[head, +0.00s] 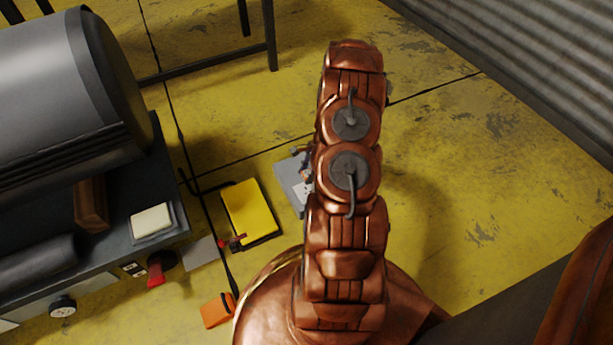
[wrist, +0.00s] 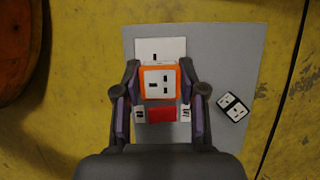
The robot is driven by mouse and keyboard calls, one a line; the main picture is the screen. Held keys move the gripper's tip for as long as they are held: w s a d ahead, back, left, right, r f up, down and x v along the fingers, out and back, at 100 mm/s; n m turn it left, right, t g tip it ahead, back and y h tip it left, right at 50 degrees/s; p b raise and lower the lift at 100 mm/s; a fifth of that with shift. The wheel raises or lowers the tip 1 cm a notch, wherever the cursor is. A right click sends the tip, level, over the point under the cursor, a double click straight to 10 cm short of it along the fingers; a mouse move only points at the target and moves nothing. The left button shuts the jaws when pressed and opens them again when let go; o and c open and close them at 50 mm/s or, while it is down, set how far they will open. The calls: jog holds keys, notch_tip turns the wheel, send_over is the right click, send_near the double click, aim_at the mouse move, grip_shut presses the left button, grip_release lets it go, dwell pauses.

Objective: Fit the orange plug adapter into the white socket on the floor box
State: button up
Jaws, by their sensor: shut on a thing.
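In the wrist view my gripper (wrist: 160,76) is shut on the orange plug adapter (wrist: 143,71), one finger at each side of it. The adapter's white face with dark slots points toward the camera. Just beyond it is the white socket (wrist: 174,46) on the grey floor box (wrist: 215,60); the adapter covers its lower part. I cannot tell whether the two touch. In the head view a grey part of the floor box (head: 289,181) shows beside my arm, which hides the rest and my gripper.
In the wrist view a red block (wrist: 162,115) sits below the adapter and a black-and-white plug piece (wrist: 233,107) lies at right. The head view shows a yellow case (head: 249,211), an orange item (head: 217,311) and a dark bench (head: 95,250) at left. Yellow floor is clear at right.

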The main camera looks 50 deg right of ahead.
dwell(0.3)
jog(key=shift+f+b, duration=2)
jog(key=shift+f, duration=0.9)
jog(key=shift+a+r+p, duration=0.1)
jog(key=shift+p, duration=1.4)
jog(key=shift+f, duration=0.6)
dwell(0.6)
jog(key=o, duration=1.1)
jog(key=shift+o, duration=0.2)
jog(key=v, duration=1.2)
